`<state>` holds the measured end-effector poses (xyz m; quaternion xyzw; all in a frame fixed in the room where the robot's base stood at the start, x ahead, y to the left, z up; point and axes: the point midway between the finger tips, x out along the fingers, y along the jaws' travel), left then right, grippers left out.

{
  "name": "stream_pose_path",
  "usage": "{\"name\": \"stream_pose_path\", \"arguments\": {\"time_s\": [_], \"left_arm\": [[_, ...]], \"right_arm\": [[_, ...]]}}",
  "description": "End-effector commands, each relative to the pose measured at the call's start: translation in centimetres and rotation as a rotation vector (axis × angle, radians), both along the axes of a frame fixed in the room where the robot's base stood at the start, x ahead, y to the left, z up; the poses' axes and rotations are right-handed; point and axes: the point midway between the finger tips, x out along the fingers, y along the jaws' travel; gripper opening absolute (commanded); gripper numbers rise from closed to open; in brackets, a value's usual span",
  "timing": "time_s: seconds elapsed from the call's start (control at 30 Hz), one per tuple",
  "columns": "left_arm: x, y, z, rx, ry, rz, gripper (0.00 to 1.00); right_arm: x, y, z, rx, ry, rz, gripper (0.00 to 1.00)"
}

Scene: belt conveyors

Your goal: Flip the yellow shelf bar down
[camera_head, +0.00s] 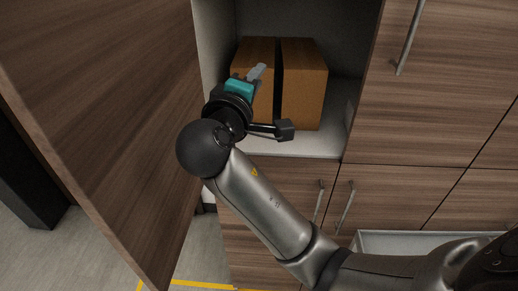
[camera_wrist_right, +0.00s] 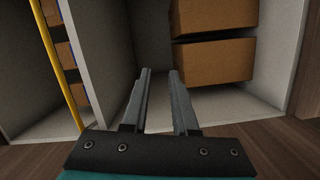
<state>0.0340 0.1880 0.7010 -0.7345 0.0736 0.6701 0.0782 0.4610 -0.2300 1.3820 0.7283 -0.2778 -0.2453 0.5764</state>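A thin yellow bar (camera_wrist_right: 68,75) runs steeply down the left of the right wrist view, in front of a compartment with brown boxes. It looks upright there, though the camera's tilt makes this hard to judge. I cannot make out this bar in the head view. My right gripper (camera_wrist_right: 159,72) is open, with an empty gap between its two grey fingers. It points into an open cabinet compartment, to the right of the bar and apart from it. In the head view the right gripper (camera_head: 257,72) is in front of the brown boxes. My left gripper is not in view.
Two brown boxes (camera_head: 303,85) stand in the open compartment (camera_head: 300,146). A large open wooden door (camera_head: 110,110) fills the left of the head view. Closed wooden doors with handles (camera_head: 408,40) are at right and below. A light wall (camera_wrist_right: 92,45) separates the compartments.

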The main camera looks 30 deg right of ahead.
Motion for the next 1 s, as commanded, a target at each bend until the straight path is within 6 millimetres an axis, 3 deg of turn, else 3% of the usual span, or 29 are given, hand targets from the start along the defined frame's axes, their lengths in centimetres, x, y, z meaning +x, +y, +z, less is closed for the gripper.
{"name": "stream_pose_path", "arguments": {"time_s": [0.6, 0.8, 1.0], "left_arm": [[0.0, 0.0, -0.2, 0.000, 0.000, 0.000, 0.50], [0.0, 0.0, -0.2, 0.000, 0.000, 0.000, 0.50], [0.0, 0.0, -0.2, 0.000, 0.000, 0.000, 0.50]], "right_arm": [[-2.2, 0.7, -11.9, 0.311, 0.173, 0.090, 0.27], [-3.0, 1.0, -14.0, 0.371, 0.204, 0.101, 0.27], [-3.2, 1.1, -14.5, 0.390, 0.213, 0.103, 0.27]]}}
